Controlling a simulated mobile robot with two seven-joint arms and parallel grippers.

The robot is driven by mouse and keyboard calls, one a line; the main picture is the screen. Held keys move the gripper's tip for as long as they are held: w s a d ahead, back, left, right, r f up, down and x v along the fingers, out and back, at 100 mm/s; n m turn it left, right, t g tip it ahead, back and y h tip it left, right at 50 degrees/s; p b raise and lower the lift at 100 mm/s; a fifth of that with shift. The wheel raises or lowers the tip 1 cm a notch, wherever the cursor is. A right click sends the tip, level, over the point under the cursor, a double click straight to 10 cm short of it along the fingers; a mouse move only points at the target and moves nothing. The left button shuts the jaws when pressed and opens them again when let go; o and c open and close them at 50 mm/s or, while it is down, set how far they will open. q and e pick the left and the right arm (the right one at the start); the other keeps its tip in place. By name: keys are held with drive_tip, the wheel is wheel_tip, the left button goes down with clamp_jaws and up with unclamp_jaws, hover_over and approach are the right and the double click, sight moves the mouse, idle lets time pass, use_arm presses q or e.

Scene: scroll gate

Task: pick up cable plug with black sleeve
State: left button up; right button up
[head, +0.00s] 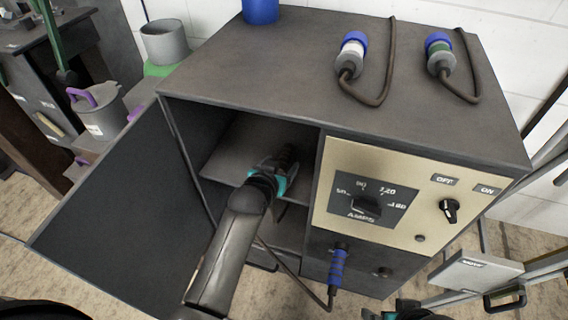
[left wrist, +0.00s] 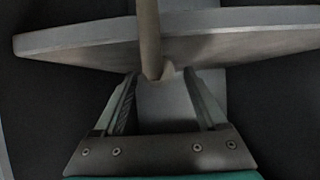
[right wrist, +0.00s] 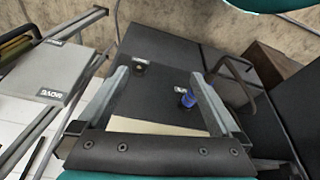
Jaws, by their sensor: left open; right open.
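I cannot make out a plug with a black sleeve in any view. Two blue-capped plugs lie on top of the cabinet, one with a white sleeve (head: 351,50) and one with a green sleeve (head: 440,56). A blue plug (head: 338,266) sits in the cabinet's lower front and also shows in the right wrist view (right wrist: 188,98). My left gripper (head: 288,158) is inside the cabinet's open compartment, open, above the inner shelf (head: 226,165). In the left wrist view a brownish rod or cable (left wrist: 149,38) runs between its open fingers (left wrist: 162,76). My right gripper (right wrist: 160,75) is open and empty, facing the cabinet front.
The cabinet door (head: 110,190) stands open at left. The tan panel (head: 400,195) with a dial and a switch is right of the compartment. A blue cylinder (head: 261,10) stands on top. A metal frame (head: 487,272) stands at right.

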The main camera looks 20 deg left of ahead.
use_arm(q)
drive_tip(key=shift+w+f, duration=0.2)
drive_tip(key=shift+w, duration=0.2)
clamp_jaws()
idle(0.4)
idle(0.9)
